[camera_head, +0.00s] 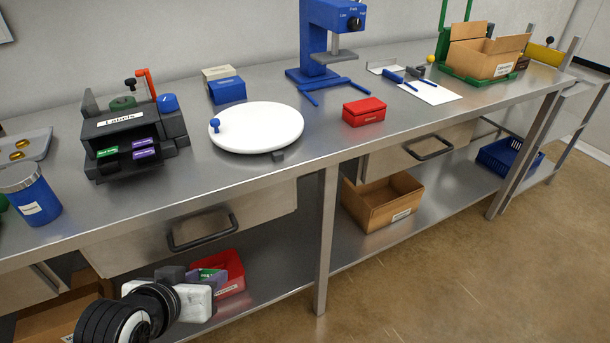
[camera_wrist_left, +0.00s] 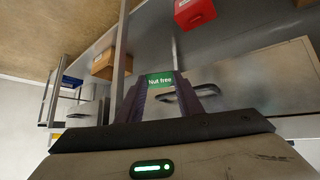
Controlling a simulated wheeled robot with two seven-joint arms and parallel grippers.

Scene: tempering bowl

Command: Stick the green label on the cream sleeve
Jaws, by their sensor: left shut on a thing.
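My left gripper (camera_head: 208,279) is in front of the bench, below the worktop. It is shut on a green label (camera_wrist_left: 160,80), which reads "Nut free" in the left wrist view, between its two purple fingers. In the head view the label is small and partly hidden by the gripper. A cream box-like thing (camera_head: 218,72), which may be the cream sleeve, is on the worktop at the back, behind a blue box (camera_head: 228,90). It is far from the gripper. My right gripper is not in view.
A black label rack (camera_head: 124,130) with green and purple labels stands on the worktop at the left. A white round turntable (camera_head: 257,128) is right of it. A red box (camera_head: 364,111) and a blue press (camera_head: 314,45) stand further right. The floor in front is clear.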

